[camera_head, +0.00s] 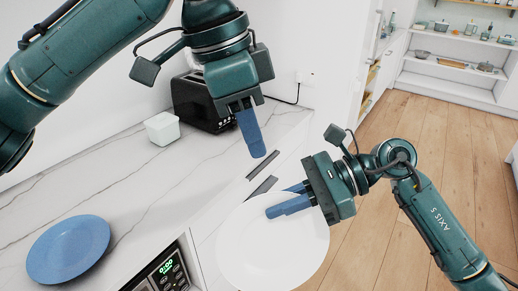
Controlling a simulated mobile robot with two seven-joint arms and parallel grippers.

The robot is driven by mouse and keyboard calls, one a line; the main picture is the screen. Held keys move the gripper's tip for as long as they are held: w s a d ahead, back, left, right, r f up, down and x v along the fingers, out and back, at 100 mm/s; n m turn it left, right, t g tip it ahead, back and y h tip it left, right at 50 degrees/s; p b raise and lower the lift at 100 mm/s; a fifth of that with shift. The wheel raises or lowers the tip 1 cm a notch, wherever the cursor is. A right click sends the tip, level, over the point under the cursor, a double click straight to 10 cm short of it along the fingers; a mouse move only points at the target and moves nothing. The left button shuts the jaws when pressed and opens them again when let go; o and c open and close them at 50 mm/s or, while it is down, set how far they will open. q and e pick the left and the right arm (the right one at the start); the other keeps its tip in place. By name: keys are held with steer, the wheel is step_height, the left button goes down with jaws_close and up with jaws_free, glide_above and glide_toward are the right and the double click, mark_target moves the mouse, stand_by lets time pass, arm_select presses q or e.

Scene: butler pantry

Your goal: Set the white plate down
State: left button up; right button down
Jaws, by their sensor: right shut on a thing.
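The white plate (270,250) is at the bottom centre, in front of the counter's drawer fronts and off the counter top. My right gripper (285,203) is shut on the plate near its upper rim. One blue finger lies across the plate's face and the other shows just behind it. The plate's broad face is turned towards the camera. My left gripper (251,135) is higher up, above the counter's front edge, and apart from the plate. Its fingers overlap in this view, so its opening cannot be told.
The marble counter (145,185) has a wide bare stretch. A blue plate (68,248) lies at its left. A white lidded container (162,128) and a black toaster (194,103) stand at the back. An appliance with a green display (165,268) sits below the edge.

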steer(key=shift+w, duration=0.1)
steer(key=shift+w+a+f+n+g, duration=0.15)
steer(key=shift+a+f+n+g, duration=0.05)
steer(key=shift+a+n+g, duration=0.1)
arm_select(q)
steer(key=shift+a+r, duration=0.15)
steer(key=shift+r, duration=0.25)
steer(key=shift+c, duration=0.2)
step_height(320, 180, down, 16)
steer(key=w+a+n+g+y, duration=0.1)
steer(key=w+n+y, duration=0.1)
steer(key=n, duration=0.4)
steer(key=shift+w+a+f+y, duration=0.2)
steer(key=shift+w+a+y, duration=0.05)
steer(key=shift+w+y, duration=0.1)
arm_select(e)
steer(key=w+a+f+n+g, duration=0.1)
steer(key=w+a+f+n+g+h, duration=0.1)
steer(key=f+g, duration=0.1)
steer(key=w+a+f+n+g, duration=0.1)
steer(key=n, duration=0.1)
steer(key=shift+w+a+f+g, duration=0.15)
steer(key=shift+w+a+g, duration=0.05)
steer(key=shift+a+g, duration=0.1)
arm_select(q)
steer(key=shift+c, duration=0.2)
jaws_close()
